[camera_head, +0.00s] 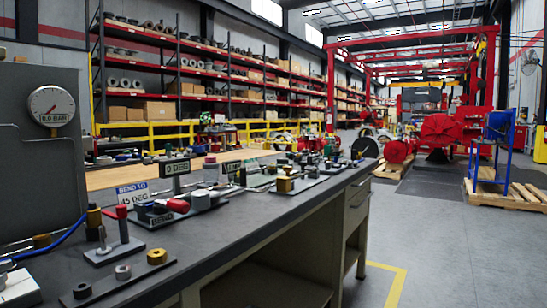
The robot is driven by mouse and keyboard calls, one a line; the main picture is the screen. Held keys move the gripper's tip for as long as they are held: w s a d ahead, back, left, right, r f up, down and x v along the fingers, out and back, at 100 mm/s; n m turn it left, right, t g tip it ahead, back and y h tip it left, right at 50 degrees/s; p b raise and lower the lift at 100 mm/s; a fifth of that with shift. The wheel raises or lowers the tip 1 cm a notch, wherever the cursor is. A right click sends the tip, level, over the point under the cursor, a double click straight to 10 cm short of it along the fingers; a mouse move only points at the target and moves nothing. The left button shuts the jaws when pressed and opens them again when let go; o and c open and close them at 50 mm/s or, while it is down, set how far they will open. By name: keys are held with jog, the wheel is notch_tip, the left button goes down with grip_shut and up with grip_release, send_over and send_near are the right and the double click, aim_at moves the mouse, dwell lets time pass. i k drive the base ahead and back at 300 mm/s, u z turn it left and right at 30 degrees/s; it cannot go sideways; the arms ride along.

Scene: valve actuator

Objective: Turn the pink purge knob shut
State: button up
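A small pinkish-capped knob (210,159) stands among fittings on the dark workbench, left of the picture's middle. It is small, and I cannot tell its turn position or be sure that it is the purge knob. A round white gauge (51,106) marked "0.0 BAR" is on the grey panel (45,165) at the left. My gripper is not in view.
The long workbench (235,236) runs from the near left toward the middle. Floor (440,245) to the right is clear.

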aim_at(211, 159)
jog(key=z, duration=1.25)
jog(key=i, duration=1.2)
jog(key=u, duration=1.8)
